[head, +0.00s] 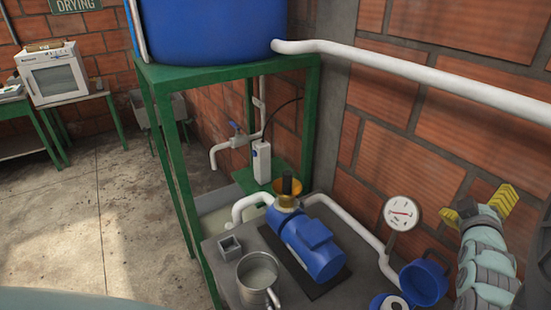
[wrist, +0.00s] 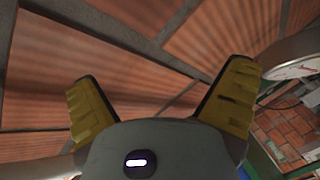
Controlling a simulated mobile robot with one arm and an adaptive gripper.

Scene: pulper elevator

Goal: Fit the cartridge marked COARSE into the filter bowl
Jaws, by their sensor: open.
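My gripper (head: 482,204) is raised at the right in the head view, beside the brick wall. Its two yellow fingers are spread and empty. They also show in the wrist view (wrist: 165,78), with only wall between them. A blue bowl-like cup (head: 427,282) stands below and left of my gripper, on the bench's right side. It may be the filter bowl. Beside it, a blue piece with a white round part (head: 391,303) is cut off by the bottom edge. I cannot tell whether that white part is a cartridge. No COARSE marking can be read.
A blue pump (head: 308,243) sits on the grey bench, with a metal pot (head: 258,279) and small grey box (head: 230,248) to its left. A pressure gauge (head: 402,213) and white pipe (head: 400,74) are near my arm. A blue tank (head: 210,30) stands on a green frame (head: 165,130).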

